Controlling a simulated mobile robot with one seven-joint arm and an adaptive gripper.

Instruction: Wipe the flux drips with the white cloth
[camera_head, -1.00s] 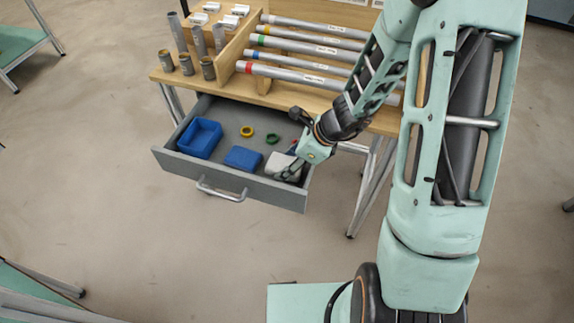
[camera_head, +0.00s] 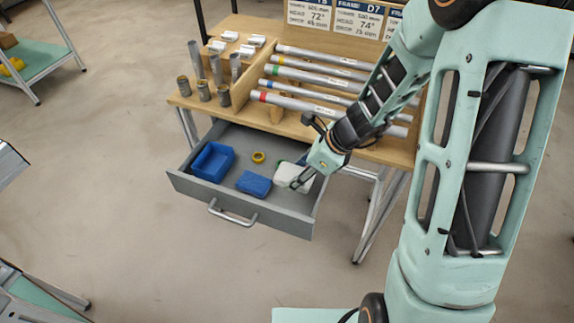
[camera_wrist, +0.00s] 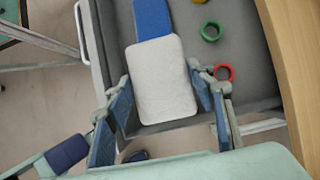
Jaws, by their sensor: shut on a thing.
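The white cloth (camera_head: 291,176) is a folded, rounded pad at the right end of the open grey drawer (camera_head: 262,217). In the wrist view the cloth (camera_wrist: 160,80) lies between the two blue-padded fingers of my gripper (camera_wrist: 162,92). My gripper (camera_head: 303,178) is shut on the cloth and appears to hold it a little above the drawer floor. In the wrist view the cloth overlaps the near end of a blue block (camera_wrist: 152,18). I see no flux drips in these frames.
The drawer also holds a blue bin (camera_head: 213,162), a yellow ring (camera_head: 258,157), a green ring (camera_wrist: 211,31) and a red ring (camera_wrist: 224,72). The wooden bench (camera_head: 385,150) above carries a rack of colour-banded tubes (camera_head: 318,90) and upright grey cylinders (camera_head: 196,60).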

